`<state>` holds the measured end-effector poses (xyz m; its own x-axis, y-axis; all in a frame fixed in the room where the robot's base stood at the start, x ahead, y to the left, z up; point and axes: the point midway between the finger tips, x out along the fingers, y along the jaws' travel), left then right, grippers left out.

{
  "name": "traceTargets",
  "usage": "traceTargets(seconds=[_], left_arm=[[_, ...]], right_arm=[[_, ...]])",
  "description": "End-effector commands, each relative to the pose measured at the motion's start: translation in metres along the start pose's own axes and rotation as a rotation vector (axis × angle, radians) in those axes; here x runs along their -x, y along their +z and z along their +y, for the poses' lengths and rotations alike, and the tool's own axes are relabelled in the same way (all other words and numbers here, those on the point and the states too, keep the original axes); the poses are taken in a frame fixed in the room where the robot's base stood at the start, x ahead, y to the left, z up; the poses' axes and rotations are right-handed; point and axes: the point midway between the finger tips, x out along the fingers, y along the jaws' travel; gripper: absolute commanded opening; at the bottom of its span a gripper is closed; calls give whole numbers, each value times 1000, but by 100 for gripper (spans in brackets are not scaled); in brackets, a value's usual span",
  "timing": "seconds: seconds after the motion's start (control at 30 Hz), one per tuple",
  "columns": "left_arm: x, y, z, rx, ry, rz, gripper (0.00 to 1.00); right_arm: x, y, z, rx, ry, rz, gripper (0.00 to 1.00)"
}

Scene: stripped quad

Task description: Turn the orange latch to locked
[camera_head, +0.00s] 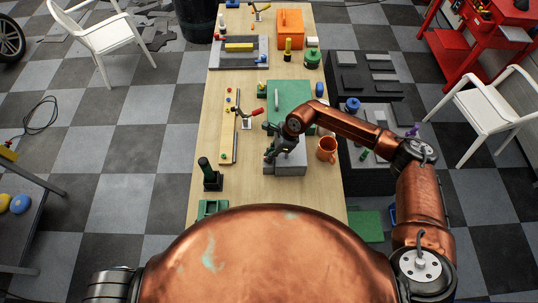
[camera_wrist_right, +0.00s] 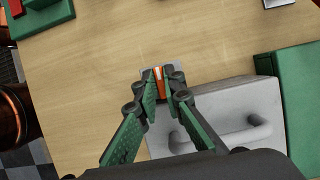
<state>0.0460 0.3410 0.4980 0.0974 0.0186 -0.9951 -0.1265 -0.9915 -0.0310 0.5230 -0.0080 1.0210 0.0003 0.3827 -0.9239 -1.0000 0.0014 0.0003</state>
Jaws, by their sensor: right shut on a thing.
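The orange latch (camera_wrist_right: 158,84) shows in the right wrist view as a narrow orange strip with a pale edge, on a small grey plate (camera_wrist_right: 177,69) beside a light grey box (camera_wrist_right: 222,104). My right gripper (camera_wrist_right: 165,88) is shut on the latch, a fingertip on each side, and its fingers hide part of it. In the head view my right gripper (camera_head: 270,157) is at the left side of the grey box (camera_head: 294,164), and the latch cannot be made out there. My left gripper is not in view.
A green case (camera_head: 290,98) with a handle stands behind the grey box. An orange mug (camera_head: 326,150) stands right of it. Wooden tabletop (camera_head: 245,185) is clear in front.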

Motion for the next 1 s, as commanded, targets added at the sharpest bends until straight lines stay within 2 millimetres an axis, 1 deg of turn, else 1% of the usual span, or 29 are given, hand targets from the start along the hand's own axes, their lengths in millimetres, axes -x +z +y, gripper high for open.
traceTargets(seconds=[0.17,0.37,0.77,1.0], left_arm=[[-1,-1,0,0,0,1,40],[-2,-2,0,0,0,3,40],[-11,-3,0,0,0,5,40],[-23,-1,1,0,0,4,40]], right_arm=[[0,0,0,-22,-10,0,0],[0,0,1,-106,-46,1,0],[-1,0,1,-426,-181,-1,0],[-2,0,2,-633,-266,-2,0]])
